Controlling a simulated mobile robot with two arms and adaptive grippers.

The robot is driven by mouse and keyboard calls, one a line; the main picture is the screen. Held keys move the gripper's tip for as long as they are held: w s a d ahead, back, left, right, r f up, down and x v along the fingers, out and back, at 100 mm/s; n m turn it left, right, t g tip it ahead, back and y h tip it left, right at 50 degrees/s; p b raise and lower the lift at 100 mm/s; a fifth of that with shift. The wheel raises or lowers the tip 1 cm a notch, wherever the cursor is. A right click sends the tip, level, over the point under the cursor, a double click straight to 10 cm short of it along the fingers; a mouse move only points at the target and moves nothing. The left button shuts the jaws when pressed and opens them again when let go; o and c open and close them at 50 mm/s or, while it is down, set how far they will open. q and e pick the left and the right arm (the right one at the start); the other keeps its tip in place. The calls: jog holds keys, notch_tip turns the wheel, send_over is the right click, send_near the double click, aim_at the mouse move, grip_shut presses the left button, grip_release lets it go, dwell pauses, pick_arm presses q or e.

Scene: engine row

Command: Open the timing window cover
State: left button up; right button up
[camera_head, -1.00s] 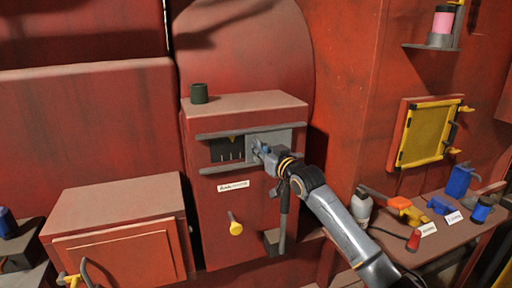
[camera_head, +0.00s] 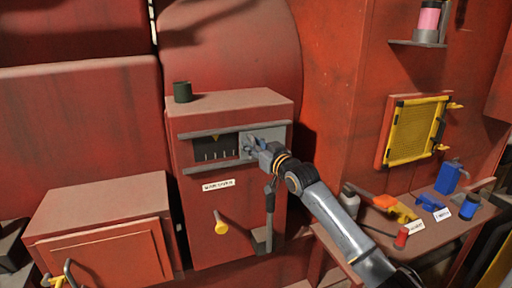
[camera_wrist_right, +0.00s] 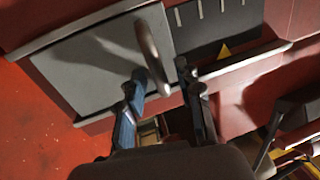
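The timing window cover is a grey sliding plate (camera_head: 279,133) between two rails on the red cabinet. It stands at the right part of the rails, leaving a dark window (camera_head: 212,147) with white marks bare to its left. My right gripper (camera_head: 252,146) is at the cover. In the right wrist view, the cover (camera_wrist_right: 90,65) lies left of the window (camera_wrist_right: 225,22), and its curved handle (camera_wrist_right: 151,48) reaches between my gripper's parted fingers (camera_wrist_right: 160,75). Whether a finger touches the handle is unclear. My left gripper is out of view.
A dark cup (camera_head: 182,92) stands on the cabinet top. A yellow-knobbed lever (camera_head: 221,226) sticks out below. A shelf at right holds a blue can (camera_head: 449,177), a red-orange tool (camera_head: 393,206) and other items. A yellow mesh panel (camera_head: 416,130) hangs above it.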

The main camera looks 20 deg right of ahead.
jog(key=v, duration=1.2)
jog(key=shift+d, duration=0.1)
